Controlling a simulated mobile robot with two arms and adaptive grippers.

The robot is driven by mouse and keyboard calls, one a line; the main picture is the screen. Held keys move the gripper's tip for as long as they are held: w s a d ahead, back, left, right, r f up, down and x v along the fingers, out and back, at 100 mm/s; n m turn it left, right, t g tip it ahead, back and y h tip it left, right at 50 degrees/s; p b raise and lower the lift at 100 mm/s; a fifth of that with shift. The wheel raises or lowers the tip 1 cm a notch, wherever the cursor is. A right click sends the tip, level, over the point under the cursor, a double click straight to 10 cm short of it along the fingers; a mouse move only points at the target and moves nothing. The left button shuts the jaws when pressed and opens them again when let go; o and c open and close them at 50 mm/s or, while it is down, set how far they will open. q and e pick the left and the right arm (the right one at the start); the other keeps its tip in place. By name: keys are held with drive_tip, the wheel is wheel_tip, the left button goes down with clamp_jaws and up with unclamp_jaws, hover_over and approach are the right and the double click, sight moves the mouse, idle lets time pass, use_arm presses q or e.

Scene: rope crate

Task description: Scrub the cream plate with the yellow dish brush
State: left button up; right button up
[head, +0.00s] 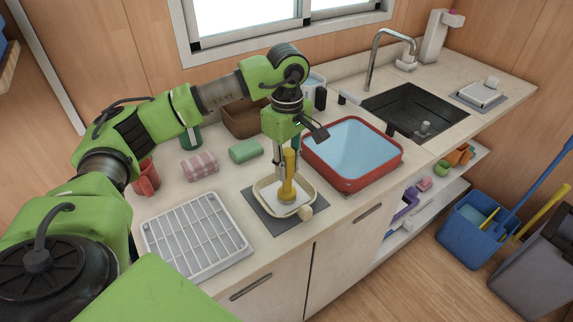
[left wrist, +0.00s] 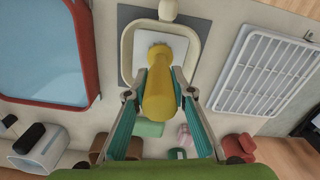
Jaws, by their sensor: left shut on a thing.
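The cream plate (head: 307,197) lies on a dark grey mat (head: 262,220) near the counter's front edge; its rim also shows in the left wrist view (left wrist: 127,40). My left gripper (head: 290,172) points down over it, shut on the yellow dish brush (head: 288,188). In the left wrist view the brush's yellow handle (left wrist: 159,92) stands between the two fingers. I cannot tell whether the bristles touch the plate. My right gripper is not in view.
A red basin of water (head: 343,186) stands close at the right. A white rack (head: 165,245) lies at the left. Behind are a green sponge (head: 245,150), a folded pink checked cloth (head: 200,165) and a brown basket (head: 243,119). The sink (head: 418,111) is at the far right.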

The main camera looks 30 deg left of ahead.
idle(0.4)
use_arm(q)
drive_tip(key=shift+w+a+b, duration=0.15)
drive_tip(key=shift+w+a, duration=0.15)
drive_tip(key=shift+a, duration=0.4)
drive_tip(key=shift+w+a+b, duration=0.15)
drive_tip(key=shift+w+a, duration=0.15)
drive_tip(key=shift+a, duration=0.35)
drive_tip(key=shift+d, duration=0.1)
drive_tip(key=shift+s+d+f, duration=0.1)
drive_tip(key=shift+s+d, duration=0.25)
drive_tip(key=shift+d, duration=0.35)
drive_tip(key=shift+s+d, duration=0.3)
drive_tip(key=shift+d, duration=0.35)
drive_tip(key=shift+w+a, duration=0.1)
drive_tip(key=shift+a, duration=0.05)
drive_tip(key=shift+w+a, duration=0.25)
drive_tip(key=shift+a, duration=0.35)
